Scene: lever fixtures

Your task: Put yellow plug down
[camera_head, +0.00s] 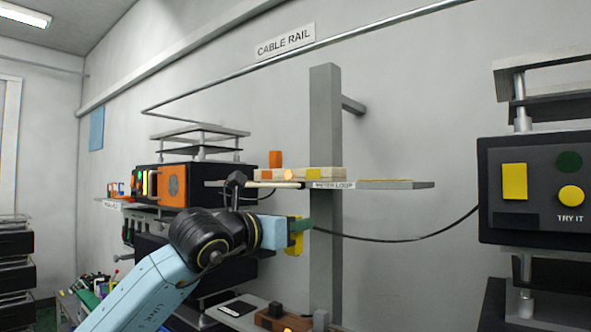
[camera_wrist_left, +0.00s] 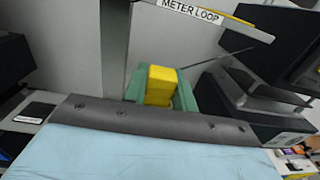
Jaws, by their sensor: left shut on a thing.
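The yellow plug (camera_head: 293,245) is held in the air in front of the grey post, below the shelf marked METER LOOP. My left gripper (camera_head: 299,228), with green fingers, is shut on it. In the left wrist view the yellow plug (camera_wrist_left: 160,84) sits between the two green fingers, which partly cover its sides. A black cable (camera_head: 400,240) runs from beside the gripper to the dark box at the right. The far end of the plug is hard to make out. My right gripper is not in view.
The METER LOOP shelf (camera_head: 405,185) holds a wooden block (camera_head: 325,174) and an orange block (camera_head: 275,159); its right end looks mostly clear. A grey post (camera_head: 325,110) stands behind the gripper. The dark TRY IT box (camera_head: 540,225) is at the right. A lower shelf holds a phone-like slab (camera_head: 237,309).

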